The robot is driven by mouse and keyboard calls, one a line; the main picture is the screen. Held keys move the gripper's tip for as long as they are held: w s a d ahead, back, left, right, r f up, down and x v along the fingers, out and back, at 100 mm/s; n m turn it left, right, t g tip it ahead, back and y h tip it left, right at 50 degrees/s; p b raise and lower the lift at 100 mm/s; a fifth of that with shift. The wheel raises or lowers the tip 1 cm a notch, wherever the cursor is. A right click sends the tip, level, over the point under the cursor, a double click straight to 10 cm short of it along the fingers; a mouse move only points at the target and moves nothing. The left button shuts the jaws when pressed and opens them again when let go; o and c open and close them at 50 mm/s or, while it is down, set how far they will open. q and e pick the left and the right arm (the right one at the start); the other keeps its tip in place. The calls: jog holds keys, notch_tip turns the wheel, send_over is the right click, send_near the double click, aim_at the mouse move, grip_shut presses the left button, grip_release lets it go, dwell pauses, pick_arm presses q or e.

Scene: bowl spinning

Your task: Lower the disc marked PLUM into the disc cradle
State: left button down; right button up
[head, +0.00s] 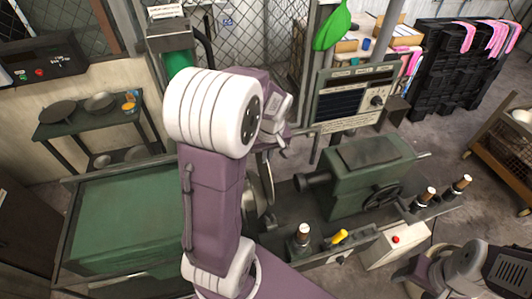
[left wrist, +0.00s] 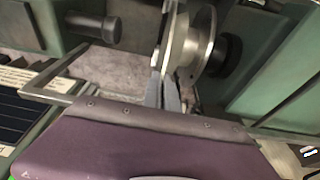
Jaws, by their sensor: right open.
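My left gripper (head: 267,148) is in the middle of the head view, largely hidden by my own left arm. Below it a thin grey metal disc (head: 265,175) hangs nearly edge-on. In the left wrist view the fingers (left wrist: 162,92) close on the lower edge of this disc (left wrist: 163,42), one on each side. I cannot read any PLUM mark. A round metal faceplate (left wrist: 200,42) is close to the disc's right; I cannot tell if they touch. My right gripper (head: 408,271) is open and empty at the lower right. I cannot make out the disc cradle.
A green lathe (head: 370,175) stands right of my left arm, with a handwheel and dark-handled tools (head: 425,198). A yellow-handled tool (head: 337,238) lies on its front ledge. A green bench (head: 125,215) is at left. A control panel (head: 350,97) stands behind the lathe.

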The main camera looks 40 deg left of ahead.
aim_at(266, 176)
pick_arm(q)
jog(key=shift+s+d, duration=0.1)
jog(key=shift+s, duration=0.05)
jog(key=shift+f, duration=0.1)
jog(key=b+x, duration=0.3)
jog(key=d+b+x, duration=0.1)
jog(key=b+x, duration=0.1)
jog(key=shift+s+f, duration=0.3)
jog(key=shift+s, duration=0.1)
jog(key=shift+d+b+x, duration=0.2)
jog(key=shift+b+x, duration=0.95)
jog(key=shift+x, duration=0.15)
jog(key=shift+s+f+b, duration=0.2)
jog(key=shift+f+b, duration=0.1)
jog(key=shift+f, duration=0.05)
jog(key=shift+f, duration=0.35)
jog(key=shift+f+b, duration=0.1)
jog(key=shift+b, duration=0.25)
